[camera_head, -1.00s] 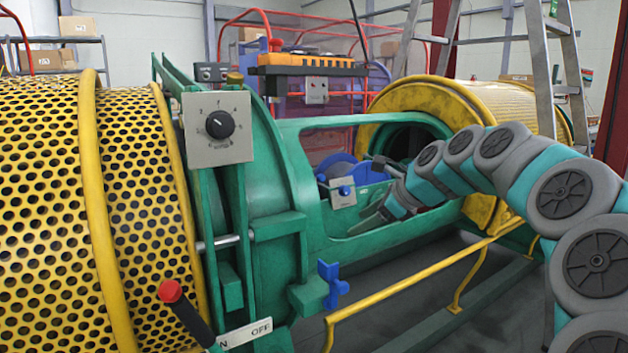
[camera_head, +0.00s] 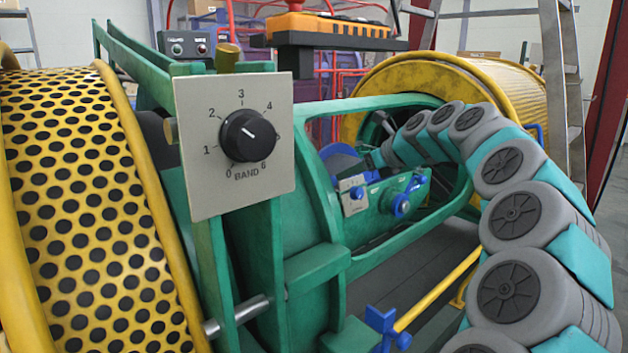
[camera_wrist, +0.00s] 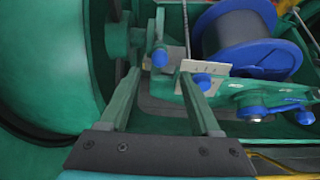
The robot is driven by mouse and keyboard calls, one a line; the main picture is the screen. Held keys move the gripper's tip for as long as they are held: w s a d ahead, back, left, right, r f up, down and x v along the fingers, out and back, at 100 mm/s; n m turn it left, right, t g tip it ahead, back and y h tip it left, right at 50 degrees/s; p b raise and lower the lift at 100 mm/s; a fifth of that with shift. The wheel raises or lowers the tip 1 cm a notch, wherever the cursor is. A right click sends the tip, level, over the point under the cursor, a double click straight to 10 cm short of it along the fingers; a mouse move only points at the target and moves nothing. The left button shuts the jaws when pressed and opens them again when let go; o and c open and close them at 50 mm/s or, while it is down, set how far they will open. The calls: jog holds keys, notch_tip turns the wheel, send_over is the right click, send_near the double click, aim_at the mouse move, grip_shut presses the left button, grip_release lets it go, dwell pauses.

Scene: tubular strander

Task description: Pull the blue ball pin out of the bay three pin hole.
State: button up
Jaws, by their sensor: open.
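In the wrist view my gripper (camera_wrist: 160,72) is open and empty, its two long fingers pointing up the picture. A blue ball-shaped pin head (camera_wrist: 202,80) sits on a small pale plate (camera_wrist: 215,68) with marks, close to the right fingertip. A second blue ball-shaped head (camera_wrist: 159,57) lies just beyond the gap between the fingertips. I cannot read which bay either belongs to. In the head view a pale plate (camera_head: 353,205) with a blue ball (camera_head: 357,193) shows inside the green frame opening. My fingers cannot be made out there.
A blue spool (camera_wrist: 240,40) and a blue hand knob (camera_wrist: 256,112) are right of the fingers in the wrist view. The green frame rim (camera_head: 455,195) surrounds the opening. A band dial (camera_head: 235,145) and yellow perforated guard (camera_head: 90,200) stand at the left.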

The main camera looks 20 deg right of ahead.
aim_at(335, 179)
dwell(0.4)
jog(key=shift+b+x, duration=0.3)
jog(key=shift+x, duration=0.6)
jog(key=shift+p+x, duration=0.3)
jog(key=shift+x, duration=3.25)
jog(key=shift+f, duration=0.1)
grip_shut()
jog(key=shift+s+d, duration=0.1)
jog(key=shift+s, duration=0.1)
jog(key=shift+v, duration=2.9)
